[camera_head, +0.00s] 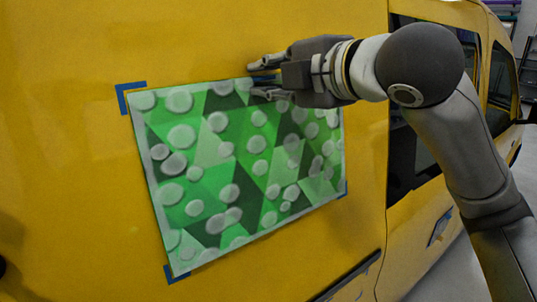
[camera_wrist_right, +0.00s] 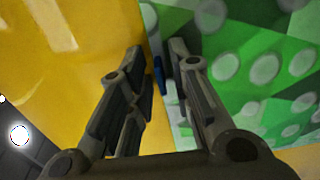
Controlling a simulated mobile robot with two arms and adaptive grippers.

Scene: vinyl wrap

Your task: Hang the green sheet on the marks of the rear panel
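The green sheet (camera_head: 205,207), patterned with triangles and pale dots, is spread against the yellow rear panel (camera_head: 70,190). Blue corner marks show at its top left (camera_head: 130,88), bottom left (camera_head: 176,274) and bottom right (camera_head: 344,188); its top right corner is hidden behind my right gripper (camera_head: 257,80). This gripper is at the sheet's top edge, its fingers apart. In the right wrist view, the open fingers (camera_wrist_right: 156,50) straddle the sheet's edge, with a blue strip (camera_wrist_right: 159,75) between them. I cannot tell whether they touch the sheet. My left gripper is out of view.
The panel belongs to a yellow vehicle with dark side windows (camera_head: 407,150) at right. A blue-edged patch (camera_head: 439,227) is on its lower side. Bare panel lies left of and below the sheet. Shelving (camera_head: 527,70) stands at the far right.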

